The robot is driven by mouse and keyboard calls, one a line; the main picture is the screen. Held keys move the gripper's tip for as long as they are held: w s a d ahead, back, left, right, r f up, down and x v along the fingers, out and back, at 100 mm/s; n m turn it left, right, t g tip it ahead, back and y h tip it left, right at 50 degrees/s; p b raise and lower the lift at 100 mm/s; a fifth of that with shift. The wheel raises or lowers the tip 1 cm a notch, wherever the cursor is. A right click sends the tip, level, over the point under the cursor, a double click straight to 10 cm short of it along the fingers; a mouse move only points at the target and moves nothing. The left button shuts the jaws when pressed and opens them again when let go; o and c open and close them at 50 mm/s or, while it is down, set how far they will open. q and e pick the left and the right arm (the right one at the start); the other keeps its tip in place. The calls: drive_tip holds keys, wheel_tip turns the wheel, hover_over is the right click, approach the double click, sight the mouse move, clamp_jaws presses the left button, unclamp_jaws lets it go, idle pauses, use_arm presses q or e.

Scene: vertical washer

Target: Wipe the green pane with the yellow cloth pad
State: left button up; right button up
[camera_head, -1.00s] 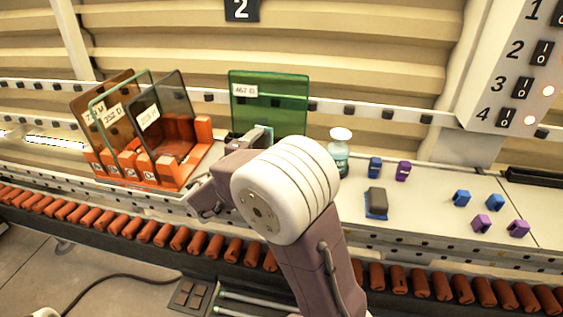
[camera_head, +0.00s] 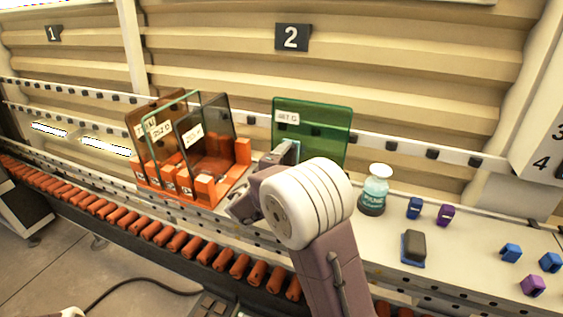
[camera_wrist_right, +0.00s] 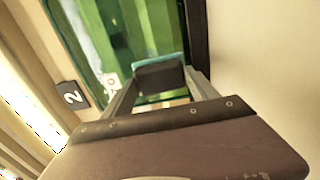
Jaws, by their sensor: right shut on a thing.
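The green pane (camera_head: 325,122) stands upright at the back of the white bench, with a white label at its upper left. It fills much of the right wrist view (camera_wrist_right: 125,35). My right gripper (camera_head: 284,153) is at the pane's lower left part. It is shut on a dark-backed pad (camera_wrist_right: 158,76) with a pale teal edge; no yellow shows on it. The pad is at the pane's face, but I cannot tell whether it touches. My forearm hides part of the bench below the pane. My left gripper is not in view.
An orange rack (camera_head: 205,187) holding tinted panes stands left of the green pane. Orange rollers (camera_head: 205,251) run along the front.

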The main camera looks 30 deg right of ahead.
drive_tip(key=shift+b+x, duration=0.55)
drive_tip(key=shift+x, duration=0.4)
idle(0.5)
drive_tip(key=s+d+b, duration=0.1)
drive_tip(key=s+b, duration=0.1)
drive_tip(key=b, duration=0.1)
drive_tip(key=shift+s+d+f, duration=0.2)
drive_tip(key=shift+d+f, duration=0.05)
drive_tip(key=shift+d, duration=0.15)
drive_tip(key=shift+s+d+r+b, duration=0.1)
drive_tip(key=shift+s+d+b, duration=0.15)
drive_tip(key=shift+b, duration=0.15)
drive_tip(key=shift+s+r, duration=0.15)
drive_tip(key=shift+d+b, duration=0.1)
drive_tip(key=shift+b, duration=0.55)
drive_tip(key=shift+w+a, duration=0.65)
drive_tip(key=shift+w, duration=0.15)
drive_tip(key=shift+w+a, duration=0.65)
drive_tip(key=shift+w, duration=0.2)
